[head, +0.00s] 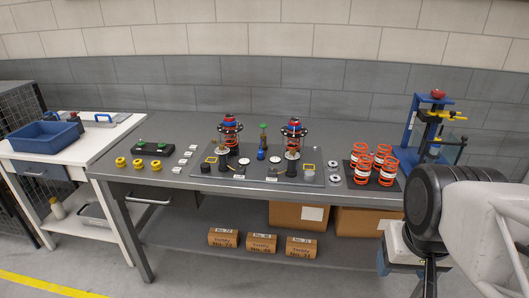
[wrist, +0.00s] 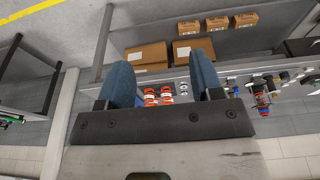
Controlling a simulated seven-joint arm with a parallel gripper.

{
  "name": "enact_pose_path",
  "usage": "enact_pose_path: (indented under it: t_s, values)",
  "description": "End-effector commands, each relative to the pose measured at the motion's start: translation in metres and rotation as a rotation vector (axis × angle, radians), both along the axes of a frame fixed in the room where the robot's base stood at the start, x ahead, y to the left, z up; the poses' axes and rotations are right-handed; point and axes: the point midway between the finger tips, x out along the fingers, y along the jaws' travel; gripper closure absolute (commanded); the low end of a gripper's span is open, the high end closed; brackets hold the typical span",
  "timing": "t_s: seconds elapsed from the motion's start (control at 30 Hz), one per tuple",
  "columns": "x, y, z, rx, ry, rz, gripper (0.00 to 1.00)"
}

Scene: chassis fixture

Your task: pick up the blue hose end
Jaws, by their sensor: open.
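A small blue piece (head: 261,154) stands at the middle of the dark board on the workbench, between two spring strut assemblies; it may be the blue hose end, but it is too small to be sure. The left strut (head: 229,130) and right strut (head: 293,132) also carry blue and red parts at their tops, with dark and tan hoses near their bases. In the wrist view my gripper (wrist: 162,72) is open and empty, its two blue-grey fingers wide apart. It is well away from the board, whose parts show small beyond the right finger.
Orange coil springs (head: 373,165) stand on a dark mat right of the board. A blue press frame (head: 432,125) with a red knob stands at the bench's right end. Yellow rings (head: 138,164) and a switch box (head: 152,149) lie left. Cardboard boxes (head: 298,215) sit below.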

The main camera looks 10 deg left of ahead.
Motion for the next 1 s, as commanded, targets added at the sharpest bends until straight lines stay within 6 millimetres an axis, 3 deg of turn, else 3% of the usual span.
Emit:
enact_pose_path:
  t_s: [0.17,0.37,1.0]
  values:
    - [0.007,0.001,0.004,0.0,0.002,0.006,0.4]
    - [0.031,0.005,0.016,-0.003,0.011,0.029,0.4]
    - [0.175,0.037,0.063,-0.016,0.056,0.16,0.4]
